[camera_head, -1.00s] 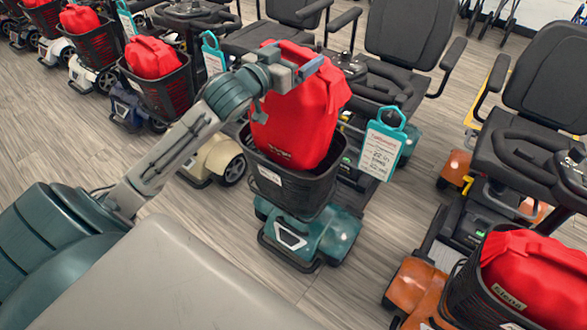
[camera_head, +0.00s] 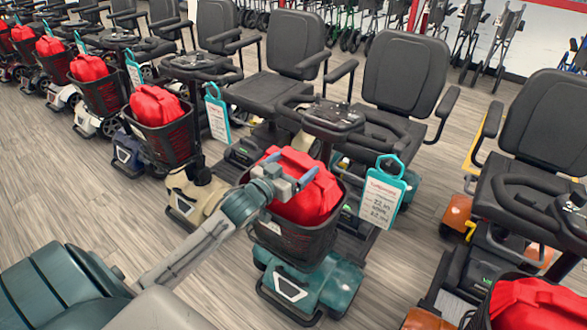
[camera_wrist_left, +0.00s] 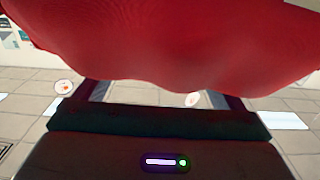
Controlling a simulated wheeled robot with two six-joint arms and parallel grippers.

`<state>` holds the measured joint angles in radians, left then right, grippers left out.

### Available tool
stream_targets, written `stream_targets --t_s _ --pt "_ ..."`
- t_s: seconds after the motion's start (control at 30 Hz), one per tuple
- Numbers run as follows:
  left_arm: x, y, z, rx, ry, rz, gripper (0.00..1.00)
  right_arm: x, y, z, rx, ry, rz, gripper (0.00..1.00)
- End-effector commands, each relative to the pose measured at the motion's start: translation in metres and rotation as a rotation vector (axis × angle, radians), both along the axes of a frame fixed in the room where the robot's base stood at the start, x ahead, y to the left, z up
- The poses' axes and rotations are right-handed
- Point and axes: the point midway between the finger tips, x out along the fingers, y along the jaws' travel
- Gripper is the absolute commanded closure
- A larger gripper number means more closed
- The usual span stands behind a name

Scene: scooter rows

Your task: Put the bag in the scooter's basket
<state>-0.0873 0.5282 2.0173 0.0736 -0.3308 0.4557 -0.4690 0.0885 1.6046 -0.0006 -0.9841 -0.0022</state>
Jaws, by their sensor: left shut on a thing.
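The red bag (camera_head: 306,204) sits low in the black basket (camera_head: 296,240) of the teal scooter (camera_head: 312,281), its upper part above the rim. My left gripper (camera_head: 291,168) is shut on the top of the bag, reaching over the basket from the left. In the left wrist view the red bag (camera_wrist_left: 170,40) fills the upper part, close to the gripper. The bag's lower part is hidden by the basket wall. My right gripper is in neither view.
A tag (camera_head: 382,195) hangs right of the basket. A cream scooter (camera_head: 196,196) stands close on the left, and an orange one on the right. Other scooters' baskets hold red bags, such as this one (camera_head: 156,105). Grey floor (camera_head: 90,195) is open at left.

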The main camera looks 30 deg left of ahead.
Motion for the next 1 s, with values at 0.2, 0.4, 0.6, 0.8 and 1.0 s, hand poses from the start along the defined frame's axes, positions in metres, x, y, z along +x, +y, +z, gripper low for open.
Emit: stream_targets --t_s 0.2,0.4,0.6,0.8,1.0 --pt "0.000 0.000 -0.011 0.001 -0.003 -0.001 0.64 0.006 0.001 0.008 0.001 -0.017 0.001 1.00" --pt "0.000 0.000 -0.013 0.000 -0.002 -0.001 0.64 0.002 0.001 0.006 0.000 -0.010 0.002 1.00" --pt "0.000 0.000 -0.014 -0.001 0.000 0.000 0.00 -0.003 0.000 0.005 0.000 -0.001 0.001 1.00" --pt "-0.003 0.000 -0.012 0.000 0.001 0.000 0.00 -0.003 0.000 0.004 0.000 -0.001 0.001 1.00" --pt "-0.025 0.002 -0.012 0.004 0.003 0.000 0.00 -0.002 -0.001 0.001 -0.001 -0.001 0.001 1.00"
